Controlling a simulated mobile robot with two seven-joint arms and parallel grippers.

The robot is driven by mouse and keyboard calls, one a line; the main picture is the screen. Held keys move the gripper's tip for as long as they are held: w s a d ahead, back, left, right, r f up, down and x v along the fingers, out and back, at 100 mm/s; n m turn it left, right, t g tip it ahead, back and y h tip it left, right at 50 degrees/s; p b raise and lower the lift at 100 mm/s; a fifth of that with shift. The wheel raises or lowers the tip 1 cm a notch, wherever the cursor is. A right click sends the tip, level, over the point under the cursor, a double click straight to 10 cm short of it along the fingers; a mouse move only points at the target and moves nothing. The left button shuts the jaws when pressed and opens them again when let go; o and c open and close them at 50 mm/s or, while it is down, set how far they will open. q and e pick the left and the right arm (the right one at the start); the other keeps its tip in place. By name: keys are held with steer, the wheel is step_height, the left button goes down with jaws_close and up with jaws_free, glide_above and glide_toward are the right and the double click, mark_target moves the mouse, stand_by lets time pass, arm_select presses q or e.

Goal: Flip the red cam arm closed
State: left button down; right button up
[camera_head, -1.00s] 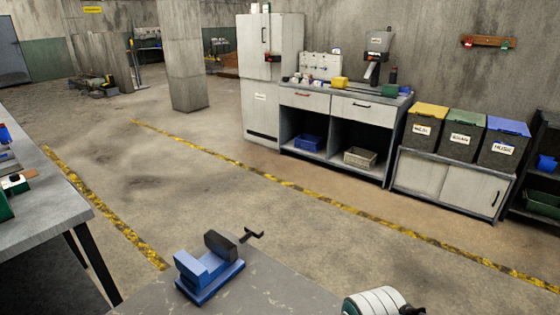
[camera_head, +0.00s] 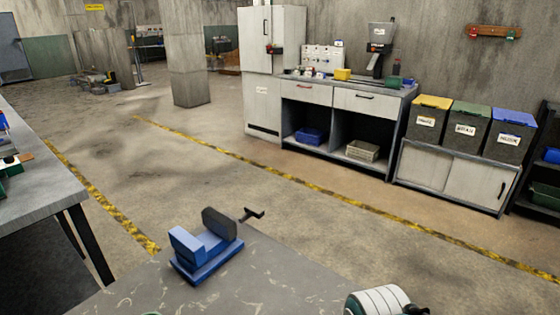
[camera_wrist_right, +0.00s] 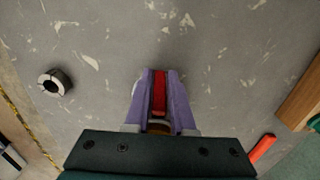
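In the right wrist view, a narrow red bar (camera_wrist_right: 160,92), which looks like the red cam arm, lies between the two purple sides of my right gripper (camera_wrist_right: 163,88). The purple pieces reach out from a dark palm bar and stand apart on either side of the red. I cannot tell whether they touch it. A brown piece (camera_wrist_right: 159,127) sits just below the red bar. The lower part of the mechanism is hidden behind the palm bar. Neither gripper can be made out in the head view, and my left gripper is not in view.
A blue vise (camera_head: 205,250) with a black crank stands on the grey worktop (camera_head: 260,285). A white ribbed thing (camera_head: 380,300) is at the bottom edge. In the wrist view, a grey ring (camera_wrist_right: 54,82) lies left, an orange-red piece (camera_wrist_right: 263,147) lower right, and a wooden block (camera_wrist_right: 302,100) right.

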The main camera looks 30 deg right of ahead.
jaws_close()
steer(key=shift+t+p, duration=0.5)
steer(key=shift+w+f+y, duration=0.1)
steer(key=shift+w+y, duration=0.05)
steer(key=shift+y, duration=0.15)
steer(key=shift+o, duration=2.3)
jaws_free()
